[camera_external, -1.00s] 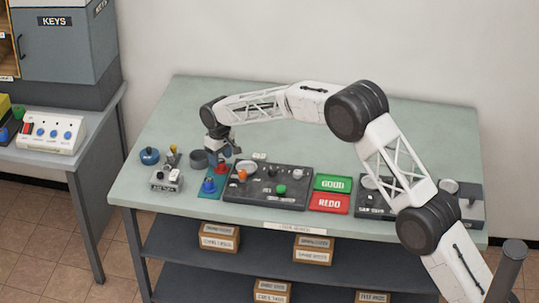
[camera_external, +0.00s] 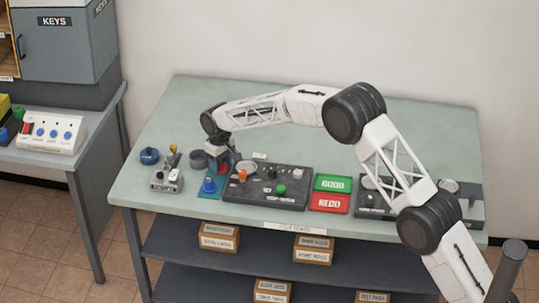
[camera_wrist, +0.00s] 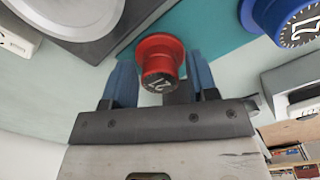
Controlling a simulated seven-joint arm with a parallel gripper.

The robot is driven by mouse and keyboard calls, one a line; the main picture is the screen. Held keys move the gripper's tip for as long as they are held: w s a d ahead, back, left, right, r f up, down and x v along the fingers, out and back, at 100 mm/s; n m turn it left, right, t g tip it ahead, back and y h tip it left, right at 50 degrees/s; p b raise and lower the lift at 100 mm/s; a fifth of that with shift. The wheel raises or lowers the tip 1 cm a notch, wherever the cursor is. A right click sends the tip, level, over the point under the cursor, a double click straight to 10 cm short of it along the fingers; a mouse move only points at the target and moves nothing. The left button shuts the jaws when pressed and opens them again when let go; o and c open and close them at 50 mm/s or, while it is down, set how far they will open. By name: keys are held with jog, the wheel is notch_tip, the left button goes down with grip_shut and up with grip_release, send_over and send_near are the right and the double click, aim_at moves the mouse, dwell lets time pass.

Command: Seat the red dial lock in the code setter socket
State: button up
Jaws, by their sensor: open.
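The red dial lock (camera_wrist: 160,55) stands on a teal mat (camera_wrist: 215,30) in the wrist view, with a round base and a marked knob end. My gripper (camera_wrist: 160,74) is open, its two blue fingers on either side of the knob. I cannot tell whether they touch it. In the external view my gripper (camera_external: 220,166) is low over the mat and hides most of the red dial. A blue dial (camera_external: 209,186) stands in front of it and shows in the wrist view (camera_wrist: 287,20). I cannot tell which fixture is the code setter socket; labels are too blurred.
A dark panel (camera_external: 262,200) with orange, green and white parts is just right of the mat. A small grey box (camera_external: 166,185), a blue round item (camera_external: 149,155) and a dark cup (camera_external: 199,158) are left. GOOD (camera_external: 333,183) and REDO (camera_external: 329,203) trays are further right. The table's back is clear.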

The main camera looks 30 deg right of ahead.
jog(key=c, duration=0.8)
jog(key=shift+r, duration=0.15)
jog(key=shift+r, duration=2.1)
jog(key=shift+s+d+r, duration=0.65)
jog(key=shift+s+d, duration=0.35)
jog(key=shift+s, duration=0.2)
jog(key=shift+s+d+r, duration=0.7)
jog(key=shift+s+d, duration=0.25)
jog(key=shift+s, duration=0.2)
jog(key=shift+s+d+r, duration=0.65)
jog(key=shift+s+d, duration=0.35)
jog(key=shift+s, duration=0.2)
